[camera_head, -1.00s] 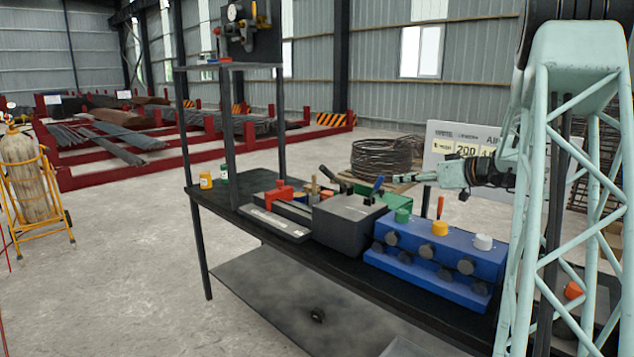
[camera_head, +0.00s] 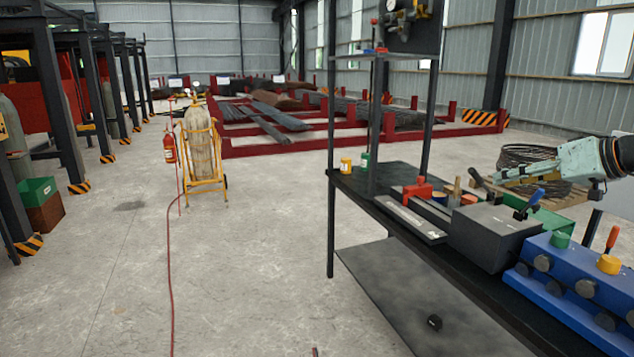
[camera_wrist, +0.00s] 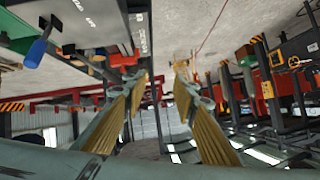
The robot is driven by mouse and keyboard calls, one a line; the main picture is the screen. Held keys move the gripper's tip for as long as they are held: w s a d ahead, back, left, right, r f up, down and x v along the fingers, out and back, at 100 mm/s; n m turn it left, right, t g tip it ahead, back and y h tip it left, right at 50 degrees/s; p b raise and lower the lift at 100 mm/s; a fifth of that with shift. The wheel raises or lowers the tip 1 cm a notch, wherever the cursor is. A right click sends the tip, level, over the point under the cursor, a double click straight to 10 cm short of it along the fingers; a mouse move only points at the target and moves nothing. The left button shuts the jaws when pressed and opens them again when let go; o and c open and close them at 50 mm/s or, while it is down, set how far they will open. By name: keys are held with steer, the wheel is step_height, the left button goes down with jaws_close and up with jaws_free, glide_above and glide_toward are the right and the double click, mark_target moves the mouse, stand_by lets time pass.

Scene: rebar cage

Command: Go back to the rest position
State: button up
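My gripper (camera_head: 515,173) is at the right of the head view, above the far side of the workbench (camera_head: 384,212), and points left. In the wrist view its two fingers (camera_wrist: 160,80) stand apart with a clear gap and nothing between them, so it is open and empty. The wrist picture is upside down, with the floor at the top. Most of my arm is outside the head view.
The bench holds a dark grey box (camera_head: 492,238), a blue block with knobs (camera_head: 575,285) and a red vise-like tool (camera_head: 417,190). Gas cylinders on a yellow cart (camera_head: 203,150) stand on the floor. A red hose (camera_head: 170,265) crosses the otherwise open floor at left.

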steer(key=s+a+r+g+p, duration=0.15)
steer(key=s+a, duration=0.45)
steer(key=a, duration=0.7)
steer(key=s+a+r+g, duration=0.3)
steer(key=s+a, duration=0.3)
steer(key=a, duration=0.6)
steer(key=s+a+r+g, duration=0.25)
steer(key=s+a, duration=0.35)
steer(key=a, duration=0.7)
steer(key=s+a+f+h, duration=0.2)
steer(key=s+a, duration=0.2)
steer(key=s, duration=1)
steer(key=s+d+f+h+b, duration=0.1)
steer(key=s+f, duration=0.3)
steer(key=s, duration=0.4)
steer(key=s+d+f+m+h, duration=0.1)
steer(key=s+f, duration=0.3)
steer(key=s, duration=0.4)
steer(key=shift+s+d+f+h+b, duration=0.25)
steer(key=shift+s+d+h+b, duration=0.05)
steer(key=shift+s+d+b, duration=0.1)
steer(key=shift+w+r, duration=0.1)
steer(key=shift+r, duration=0.1)
